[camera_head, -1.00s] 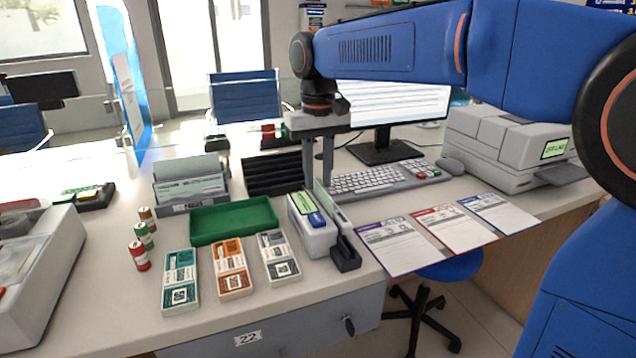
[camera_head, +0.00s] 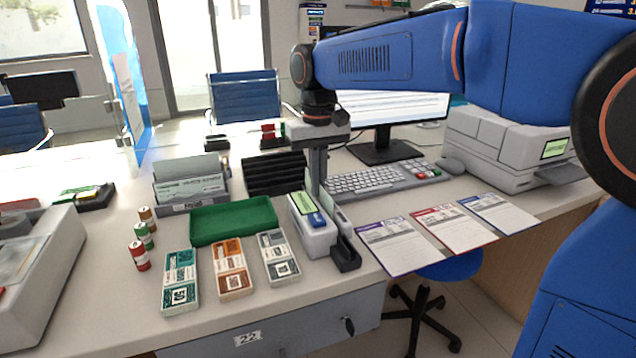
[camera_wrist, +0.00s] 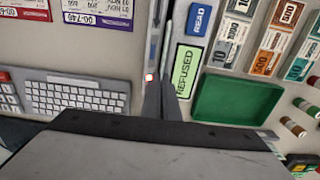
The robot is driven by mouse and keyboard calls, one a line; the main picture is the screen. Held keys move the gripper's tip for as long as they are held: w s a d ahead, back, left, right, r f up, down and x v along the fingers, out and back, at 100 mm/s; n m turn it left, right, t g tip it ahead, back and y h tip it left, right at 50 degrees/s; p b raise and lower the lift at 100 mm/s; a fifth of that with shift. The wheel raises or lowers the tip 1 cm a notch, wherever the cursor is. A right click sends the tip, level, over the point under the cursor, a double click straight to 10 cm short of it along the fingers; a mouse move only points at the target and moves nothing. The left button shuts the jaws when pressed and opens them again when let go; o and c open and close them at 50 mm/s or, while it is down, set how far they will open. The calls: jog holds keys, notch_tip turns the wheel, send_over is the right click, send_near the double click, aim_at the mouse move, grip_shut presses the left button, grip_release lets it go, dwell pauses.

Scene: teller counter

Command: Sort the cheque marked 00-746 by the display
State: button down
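The cheque reader (camera_head: 318,240) stands at the counter's middle; its green display reads REFUSED in the wrist view (camera_wrist: 186,70). A thin pale cheque (camera_head: 313,182) stands edge-on at the reader's slot; its number cannot be read. My gripper (camera_head: 318,185) points down over the slot, its fingers close together around the cheque's upper edge. The fingers (camera_wrist: 168,100) also show together in the wrist view, beside the display. A purple-edged sheet (camera_head: 396,246) seems to carry 00-746 in the wrist view (camera_wrist: 98,12). Red-edged (camera_head: 454,228) and blue-edged (camera_head: 500,214) sheets lie beside it.
A grey holder (camera_head: 192,203) with cheques, a black slotted rack (camera_head: 275,172) and a green tray (camera_head: 233,221) stand left of the reader. Banknote stacks (camera_head: 231,268) lie in front. The keyboard (camera_head: 375,181) and a grey machine (camera_head: 500,145) are to the right.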

notch_tip(320, 180, up, 12)
jog(key=shift+f, duration=0.25)
dwell(2.3)
dwell(0.4)
